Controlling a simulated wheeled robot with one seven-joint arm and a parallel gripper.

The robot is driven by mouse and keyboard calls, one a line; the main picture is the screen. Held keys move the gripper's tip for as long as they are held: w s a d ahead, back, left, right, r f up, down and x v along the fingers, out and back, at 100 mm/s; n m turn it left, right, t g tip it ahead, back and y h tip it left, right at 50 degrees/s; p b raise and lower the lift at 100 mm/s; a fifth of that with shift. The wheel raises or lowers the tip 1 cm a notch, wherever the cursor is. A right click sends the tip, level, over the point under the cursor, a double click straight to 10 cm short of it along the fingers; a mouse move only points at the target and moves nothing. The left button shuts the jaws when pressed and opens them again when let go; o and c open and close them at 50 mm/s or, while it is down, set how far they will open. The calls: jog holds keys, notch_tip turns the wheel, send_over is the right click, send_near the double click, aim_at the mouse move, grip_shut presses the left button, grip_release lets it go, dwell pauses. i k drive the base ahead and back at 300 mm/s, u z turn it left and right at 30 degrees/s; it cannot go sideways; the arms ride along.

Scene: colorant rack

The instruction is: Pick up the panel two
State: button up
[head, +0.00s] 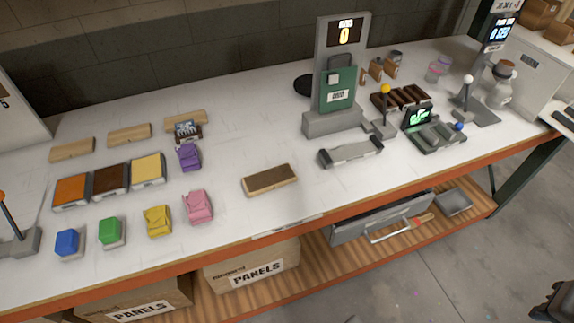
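No part of my gripper shows in the head view. Nothing in view is clearly marked as panel two, so I cannot tell which thing it is. Flat panel-like pieces lie in a row at the left: an orange one (72,190), a dark brown one (112,179) and a yellow one (148,168), each in a pale holder. A brown-topped wooden block (270,180) lies alone near the middle front. A green panel (337,90) with a white label stands upright on a grey stand. Two cardboard boxes labelled PANELS (252,275) sit on the lower shelf.
Plain wooden blocks (129,134) lie behind the row. Blue (67,242) and green (109,231) blocks and crumpled yellow, pink and purple pieces lie nearby. Levers and devices (436,130) crowd the right. The table's middle has free room.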

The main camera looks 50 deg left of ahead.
aim_at(265, 181)
jog(key=u, duration=0.5)
jog(key=i, duration=0.7)
jog(key=u, duration=1.05)
jog(key=i, duration=0.3)
jog(key=u, duration=0.3)
